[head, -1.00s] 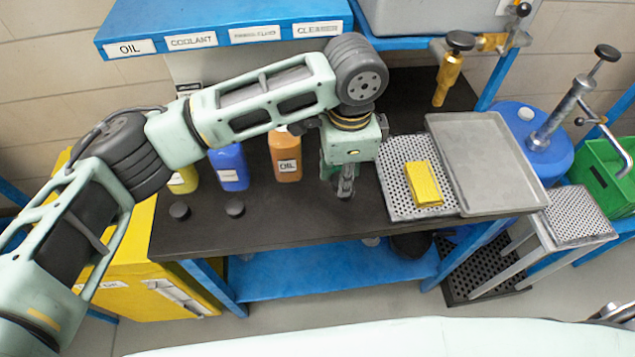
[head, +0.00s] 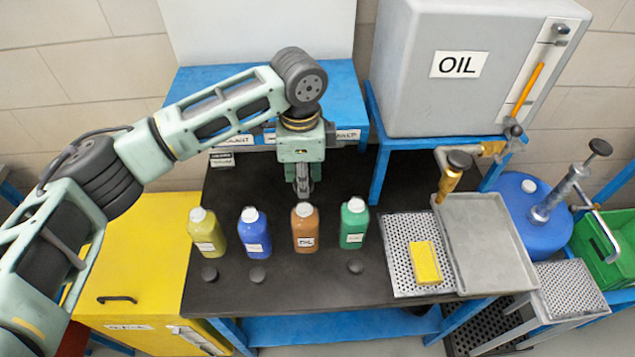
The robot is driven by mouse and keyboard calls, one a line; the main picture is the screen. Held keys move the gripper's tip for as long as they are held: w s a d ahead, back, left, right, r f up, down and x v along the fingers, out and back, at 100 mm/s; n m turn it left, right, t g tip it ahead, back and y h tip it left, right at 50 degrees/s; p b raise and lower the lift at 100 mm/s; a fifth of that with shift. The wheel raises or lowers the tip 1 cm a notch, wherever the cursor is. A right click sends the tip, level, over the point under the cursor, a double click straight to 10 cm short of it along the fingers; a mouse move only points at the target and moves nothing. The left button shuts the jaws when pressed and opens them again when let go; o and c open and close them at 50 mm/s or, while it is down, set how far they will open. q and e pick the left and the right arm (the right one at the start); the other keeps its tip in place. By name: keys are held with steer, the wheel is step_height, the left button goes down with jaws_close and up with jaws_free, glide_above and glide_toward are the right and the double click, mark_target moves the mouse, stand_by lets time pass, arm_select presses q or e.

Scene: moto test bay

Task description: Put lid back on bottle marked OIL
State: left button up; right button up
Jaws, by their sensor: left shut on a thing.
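The orange bottle marked OIL (head: 305,232) stands upright on the black bench top, with a pale neck and no dark lid on it. My left gripper (head: 304,192) points down, just above or behind this bottle's neck; I cannot tell the exact gap. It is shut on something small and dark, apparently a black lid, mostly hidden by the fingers. Three other black lids lie on the bench: one before the yellow bottle (head: 209,273), one before the blue bottle (head: 257,276), one before the green bottle (head: 355,266). My right gripper is not in view.
A yellow bottle (head: 207,236), a blue bottle (head: 254,236) and a green bottle (head: 354,226) flank the OIL bottle. A blue shelf (head: 215,85) is behind. A perforated tray (head: 398,250) with a yellow sponge (head: 425,263) is right. The front bench strip is mostly clear.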

arm_select(q)
steer(key=b, duration=0.5)
glide_above(304, 208)
steer(key=shift+f, duration=3.15)
steer(key=shift+r+p, duration=0.1)
steer(key=shift+p, duration=0.75)
steer(key=shift+f+p, duration=0.25)
steer(key=shift+p, duration=0.25)
steer(key=shift+p, duration=0.45)
steer(key=o, duration=0.8)
